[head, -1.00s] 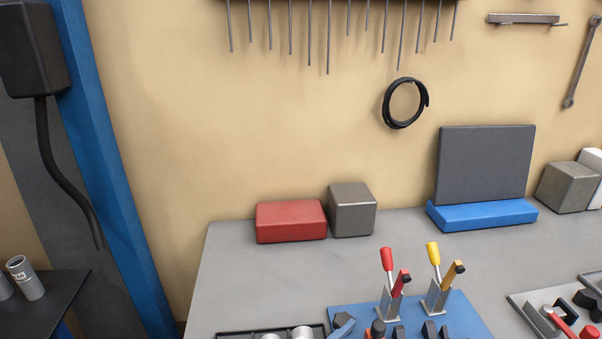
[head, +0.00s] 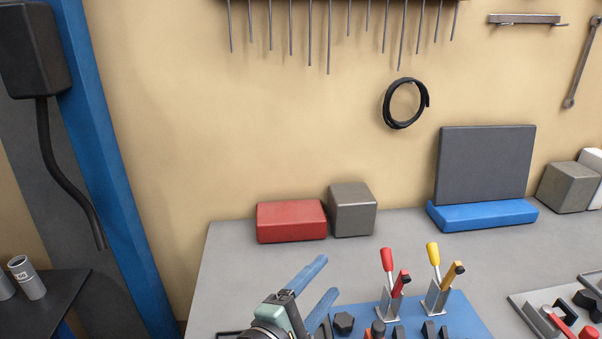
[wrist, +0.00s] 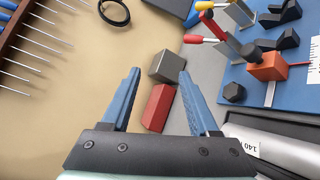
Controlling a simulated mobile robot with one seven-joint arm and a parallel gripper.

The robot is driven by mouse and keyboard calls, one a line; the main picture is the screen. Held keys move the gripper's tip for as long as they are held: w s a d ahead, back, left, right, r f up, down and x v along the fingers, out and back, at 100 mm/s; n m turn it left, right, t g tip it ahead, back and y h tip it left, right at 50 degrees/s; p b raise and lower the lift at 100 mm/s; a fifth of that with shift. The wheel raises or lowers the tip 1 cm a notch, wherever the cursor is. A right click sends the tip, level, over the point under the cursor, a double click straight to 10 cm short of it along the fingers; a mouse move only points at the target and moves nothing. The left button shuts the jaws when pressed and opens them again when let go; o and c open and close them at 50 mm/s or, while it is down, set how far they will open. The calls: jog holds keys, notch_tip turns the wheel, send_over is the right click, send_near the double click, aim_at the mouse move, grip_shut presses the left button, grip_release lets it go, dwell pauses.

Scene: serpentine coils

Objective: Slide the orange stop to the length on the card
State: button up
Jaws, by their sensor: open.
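My gripper (head: 330,275) is open and empty, above the front of the bench in the head view. Its two blue fingers also show spread in the wrist view (wrist: 160,73). The orange stop (wrist: 268,66) is a block on a pale rail on the blue board, at the upper right of the wrist view, well to the right of my fingers. A white scale with dark ticks (wrist: 313,62) is beside it, cut off by the edge. A white card (wrist: 252,149) at the lower right reads "140" and is partly cut off.
The blue board (head: 460,312) carries red and yellow levers (head: 387,260) and dark clamps. A red block (head: 291,221) and grey block (head: 352,209) stand at the back by the wall. A tray with tools (head: 540,300) lies to the right.

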jog(key=a+r+m+t+y, duration=0.1)
jog(key=r+m, duration=0.3)
jog(key=r, duration=0.5)
jog(key=a+r+m+t+y, duration=0.2)
jog(key=r+m+t+y, duration=0.1)
jog(key=r, duration=0.7)
jog(key=shift+w+r+m+t+p, duration=0.2)
jog(key=shift+w+m+t+p, duration=0.15)
jog(key=shift+m+t, duration=0.45)
jog(key=shift+f, duration=0.1)
